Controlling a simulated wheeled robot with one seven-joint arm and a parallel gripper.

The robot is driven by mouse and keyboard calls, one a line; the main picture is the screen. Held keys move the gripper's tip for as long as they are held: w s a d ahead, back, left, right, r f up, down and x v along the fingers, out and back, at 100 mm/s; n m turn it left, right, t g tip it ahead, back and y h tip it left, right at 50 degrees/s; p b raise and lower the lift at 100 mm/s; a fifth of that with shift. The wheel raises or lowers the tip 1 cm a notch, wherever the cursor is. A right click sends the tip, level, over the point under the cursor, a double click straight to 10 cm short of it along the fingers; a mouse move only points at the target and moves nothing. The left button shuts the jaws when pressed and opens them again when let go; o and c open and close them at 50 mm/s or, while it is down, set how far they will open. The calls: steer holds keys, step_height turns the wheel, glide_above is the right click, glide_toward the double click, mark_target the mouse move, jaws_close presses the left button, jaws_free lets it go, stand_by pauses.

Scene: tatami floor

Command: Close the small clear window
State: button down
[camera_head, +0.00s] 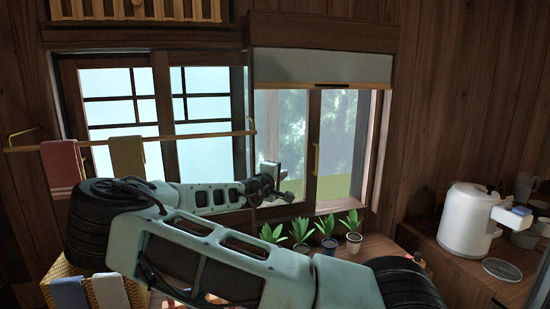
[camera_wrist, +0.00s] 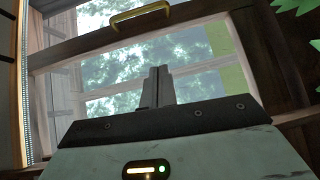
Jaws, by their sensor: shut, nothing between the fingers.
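The clear window (camera_head: 281,125) is to the right of the lattice window in the head view, with greenery seen through it. A yellow handle (camera_head: 316,159) stands upright on its wooden stile. I cannot tell whether the part right of the stile is glass or a gap. In the wrist view the clear pane (camera_wrist: 110,68) lies behind the fingers, and the handle (camera_wrist: 141,16) is near the top edge. My gripper (camera_head: 286,196) is shut and empty in front of the lower pane, left of and below the handle. Its closed fingers (camera_wrist: 158,78) show in the wrist view, apart from the handle.
A lattice window (camera_head: 120,100) is on the left, with a towel rail (camera_head: 200,136) across it. A blind (camera_head: 320,68) covers the clear window's top. Several potted plants (camera_head: 328,236) stand below it. A white pot (camera_head: 467,218) is on the right counter.

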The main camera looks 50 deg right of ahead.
step_height(320, 180, up, 3)
steer(key=w, duration=0.1)
steer(key=p, duration=0.3)
glide_toward(306, 156)
steer(key=w, duration=0.1)
steer(key=w+d, duration=0.1)
steer(key=w, duration=0.1)
steer(key=shift+w+d+h, duration=0.15)
steer(key=shift+d+h, duration=0.1)
steer(key=shift+h, duration=0.15)
steer(key=d+p, duration=0.1)
steer(key=s+d+p, duration=0.1)
steer(key=d, duration=0.1)
steer(key=shift+s+d+f, duration=0.1)
steer(key=shift+s+d, duration=0.1)
steer(key=shift+s+d+f+t+p, duration=0.2)
steer(key=shift+s+d+t+p, duration=0.1)
steer(key=shift+d, duration=0.15)
steer(key=shift+s+d, duration=0.15)
steer(key=shift+d, duration=0.1)
steer(key=s+d+b, duration=0.3)
steer(key=s+d, duration=0.3)
steer(key=d, duration=0.3)
steer(key=s+d+b, duration=0.3)
steer(key=s+d, duration=0.3)
steer(key=d, duration=0.4)
steer(key=shift+s+b, duration=0.4)
steer(key=shift+r, duration=0.15)
